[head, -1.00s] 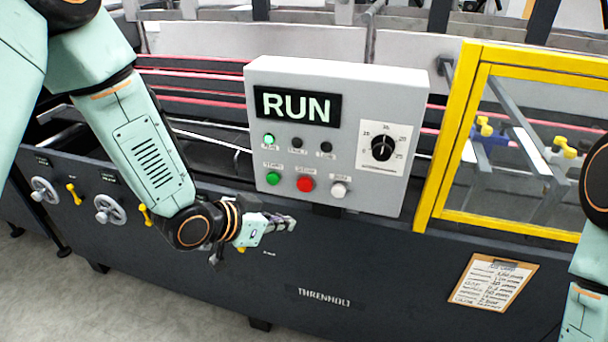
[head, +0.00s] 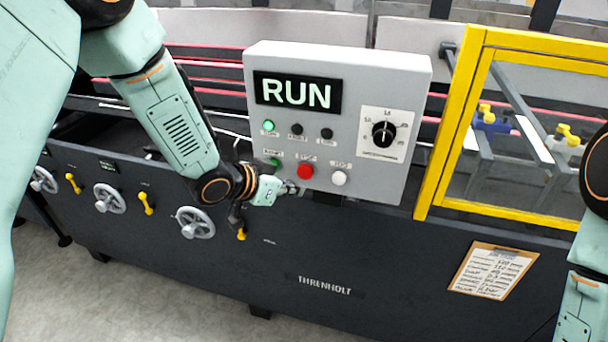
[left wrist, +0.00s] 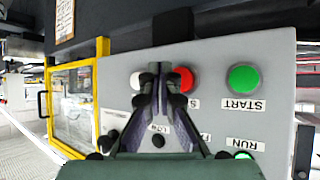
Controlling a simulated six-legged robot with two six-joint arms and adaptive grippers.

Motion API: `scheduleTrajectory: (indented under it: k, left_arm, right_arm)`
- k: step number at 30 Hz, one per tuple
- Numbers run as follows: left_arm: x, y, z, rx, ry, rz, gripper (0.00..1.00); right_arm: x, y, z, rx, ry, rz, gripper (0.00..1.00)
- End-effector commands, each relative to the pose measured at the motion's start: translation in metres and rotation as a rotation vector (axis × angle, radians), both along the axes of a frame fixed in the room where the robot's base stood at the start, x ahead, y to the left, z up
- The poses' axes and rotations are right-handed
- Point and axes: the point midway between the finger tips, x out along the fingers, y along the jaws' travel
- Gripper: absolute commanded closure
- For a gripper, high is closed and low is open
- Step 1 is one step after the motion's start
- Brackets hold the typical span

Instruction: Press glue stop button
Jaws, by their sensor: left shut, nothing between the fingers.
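A grey control box (head: 352,75) stands on the machine, its display reading RUN. Along its lower face are a green button (head: 273,163), a red button (head: 305,171) labelled STOP and a white button (head: 339,178). A green lamp (head: 268,126) is lit under the display. My left gripper (head: 292,188) is shut and empty, just below and left of the red button. In the left wrist view, its fingertips (left wrist: 154,70) appear between the white button and the red button (left wrist: 181,79), partly covering both. Whether they touch the panel cannot be told. Only part of my right arm shows, at the right edge.
A dial (head: 383,133) sits on the right of the box. A yellow-framed guard (head: 432,165) stands right of it. Handwheels (head: 195,222) and yellow levers line the dark machine front. A clipboard (head: 493,271) hangs at lower right.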

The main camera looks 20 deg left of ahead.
Motion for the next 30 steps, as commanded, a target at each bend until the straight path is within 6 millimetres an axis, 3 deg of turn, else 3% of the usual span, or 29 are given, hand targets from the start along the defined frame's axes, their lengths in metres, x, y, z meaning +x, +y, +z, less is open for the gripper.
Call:
scheduleTrajectory:
  k: [9, 30]
  left_arm:
    - [0.019, -0.001, 0.001, 0.0, 0.0, 0.0, 1.0]
    - [0.02, -0.001, 0.001, -0.001, -0.001, 0.0, 1.0]
  right_arm:
    - [0.0, 0.0, 0.005, 0.0, 0.0, 0.0, 0.6]
    - [0.0, 0.0, 0.005, 0.0, 0.0, 0.0, 0.6]
